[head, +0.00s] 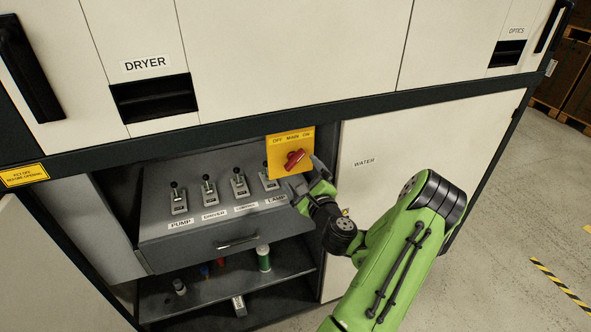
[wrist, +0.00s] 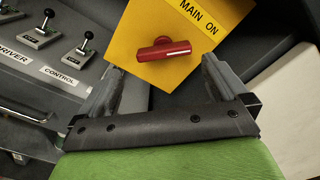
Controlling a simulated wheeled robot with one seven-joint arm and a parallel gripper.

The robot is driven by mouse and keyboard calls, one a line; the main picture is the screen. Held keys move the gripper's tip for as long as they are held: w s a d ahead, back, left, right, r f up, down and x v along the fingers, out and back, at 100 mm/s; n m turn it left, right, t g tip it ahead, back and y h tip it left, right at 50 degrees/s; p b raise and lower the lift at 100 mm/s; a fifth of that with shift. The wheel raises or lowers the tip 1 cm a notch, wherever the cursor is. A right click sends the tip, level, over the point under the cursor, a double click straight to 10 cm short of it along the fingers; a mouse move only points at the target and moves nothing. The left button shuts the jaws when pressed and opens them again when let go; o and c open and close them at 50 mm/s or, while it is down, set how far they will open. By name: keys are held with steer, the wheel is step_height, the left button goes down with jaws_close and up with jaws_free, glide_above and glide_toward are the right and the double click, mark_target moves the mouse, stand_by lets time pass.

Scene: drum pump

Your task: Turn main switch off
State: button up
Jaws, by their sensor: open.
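The main switch is a red rotary handle (head: 294,160) on a yellow plate (head: 275,150) marked OFF, MAIN, ON. In the head view the handle slants up to the right. In the wrist view the red handle (wrist: 163,50) lies ahead of my gripper (wrist: 160,72), roughly level across the picture, and the plate (wrist: 140,20) is tilted. My gripper (head: 308,172) is open, with its fingers apart on either side of the handle's lower side. The handle seems to be just beyond the fingertips; I cannot tell whether they touch it.
Several black-knobbed levers (head: 209,190) stand on the grey panel left of the switch, labelled PUMP, DRIVER, CONTROL and LAMP. Below are a drawer handle (head: 237,242) and a shelf (head: 215,287) with small items. A white WATER door (head: 400,150) is to the right.

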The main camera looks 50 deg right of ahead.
mark_target(296, 163)
steer(key=x, duration=0.2)
steer(key=p+x, duration=0.1)
steer(key=x, duration=0.1)
steer(key=p+x, duration=0.1)
steer(key=x, duration=0.1)
steer(key=shift+s+r, duration=0.1)
steer(key=shift+r, duration=0.3)
steer(key=shift+f, duration=0.1)
steer(key=c, duration=1)
